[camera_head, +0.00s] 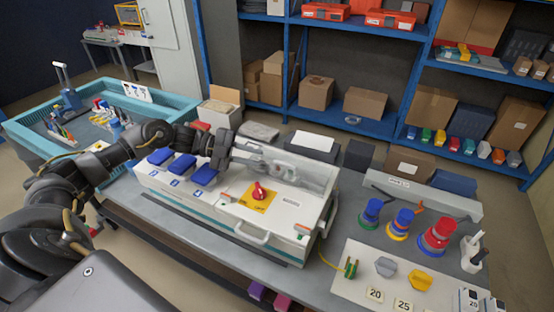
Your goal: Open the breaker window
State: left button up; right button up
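The white socket box (215,205) sits on the grey workbench. Its left part carries several blue socket covers (182,166). Its right part has a red rotary switch (259,192) on a yellow plate. The breaker window (318,172) is a clear pane at the upper right of the box, behind the switch. My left arm reaches in from the left over the blue covers. My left gripper (278,169) is at the pane's left part, seen against or through it. Its fingers are small and blurred, so I cannot tell whether they grip the pane. My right gripper is out of view.
Colored plugs (437,235) and a white board (390,270) with connectors lie to the right on the bench. A teal crate (165,97) with tools stands at the left. Blue shelves (385,125) with boxes stand behind. A metal handle (250,236) sticks out of the box's front.

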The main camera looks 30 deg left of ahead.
aim_at(281, 163)
pick_arm(q)
jog(key=p+x, duration=0.2)
jog(key=x, duration=0.4)
jog(key=shift+w+r, duration=0.1)
jog(key=shift+r, duration=0.05)
jog(key=shift+w+d+f, duration=0.3)
jog(key=shift+d, duration=0.35)
jog(key=shift+c, duration=0.3)
grip_shut()
